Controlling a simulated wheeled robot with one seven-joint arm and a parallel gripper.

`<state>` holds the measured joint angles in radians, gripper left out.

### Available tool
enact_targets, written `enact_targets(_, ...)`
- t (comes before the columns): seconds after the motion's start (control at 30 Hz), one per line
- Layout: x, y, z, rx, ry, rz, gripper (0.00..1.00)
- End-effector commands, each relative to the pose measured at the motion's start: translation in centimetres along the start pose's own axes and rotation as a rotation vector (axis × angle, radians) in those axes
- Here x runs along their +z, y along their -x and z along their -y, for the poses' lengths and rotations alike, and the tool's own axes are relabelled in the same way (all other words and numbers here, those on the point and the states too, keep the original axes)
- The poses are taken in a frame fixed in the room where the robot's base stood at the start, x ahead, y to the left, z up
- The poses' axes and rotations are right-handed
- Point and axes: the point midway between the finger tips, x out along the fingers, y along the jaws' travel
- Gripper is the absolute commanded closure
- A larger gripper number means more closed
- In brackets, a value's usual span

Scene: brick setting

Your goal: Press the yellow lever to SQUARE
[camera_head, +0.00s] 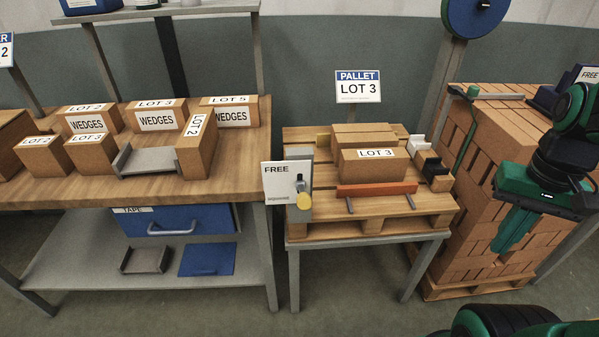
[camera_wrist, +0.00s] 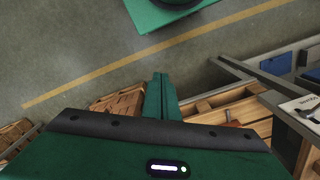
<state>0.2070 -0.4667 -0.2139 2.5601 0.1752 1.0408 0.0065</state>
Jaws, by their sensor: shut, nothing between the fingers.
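The yellow lever (camera_head: 304,201) hangs from a dark pivot on a grey upright plate (camera_head: 301,155) at the left front of the pallet stand. A white sign (camera_head: 277,184) reading FREE is fixed beside it; the smaller print below is too small to read. I cannot make out the word SQUARE. My gripper (camera_head: 503,243) is shut and empty at the right, in front of the brick stack, well to the right of the lever. In the wrist view, its closed green fingers (camera_wrist: 160,84) point over the floor, and part of the white sign (camera_wrist: 302,108) shows at the right edge.
A wooden pallet (camera_head: 330,214) on a grey stand carries LOT 3 boxes (camera_head: 373,170) and an orange bar (camera_head: 377,189). A bench (camera_head: 100,190) with labelled boxes is at the left. A brick stack (camera_head: 490,150) stands at the right. Open floor lies in front.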

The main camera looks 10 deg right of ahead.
Motion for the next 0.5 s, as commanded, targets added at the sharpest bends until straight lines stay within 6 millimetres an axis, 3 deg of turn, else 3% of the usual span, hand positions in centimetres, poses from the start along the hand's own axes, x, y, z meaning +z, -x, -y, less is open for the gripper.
enact_targets(0.27, 0.6, 0.8, -0.3, -0.003, 0.011, -0.014, 1.00)
enact_targets(0.37, -0.6, 1.8, 0.9, 0.010, 0.036, -0.017, 1.00)
enact_targets(0.5, -3.4, 4.0, 4.4, 0.040, 0.099, -0.032, 1.00)
